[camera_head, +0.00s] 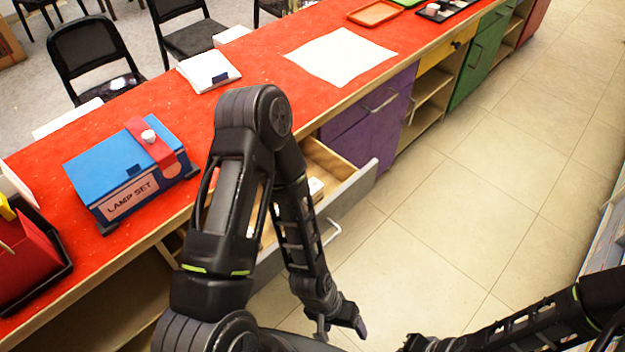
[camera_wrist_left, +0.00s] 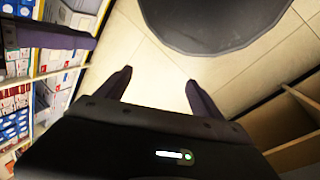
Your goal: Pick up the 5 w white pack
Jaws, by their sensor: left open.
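A small white pack (camera_head: 315,189) lies inside the open drawer (camera_head: 345,195), partly hidden behind my left arm; I cannot read any label on it. My left gripper (camera_head: 342,327) hangs over the floor in front of the drawer, apart from the pack. In the left wrist view (camera_wrist_left: 158,96) its two fingers are spread with only floor tiles between them. My right arm comes in from the right, and its gripper (camera_head: 418,343) is cut off by the bottom edge, so its jaws cannot be made out.
On the red counter (camera_head: 260,65) stand a blue lamp set box (camera_head: 120,172), a white packet (camera_head: 209,70) and a white sheet (camera_head: 341,55). Purple cabinet doors (camera_head: 370,115) adjoin the drawer. Tiled floor (camera_head: 470,190) is clear on the right. Stocked shelves (camera_wrist_left: 40,80) show in the left wrist view.

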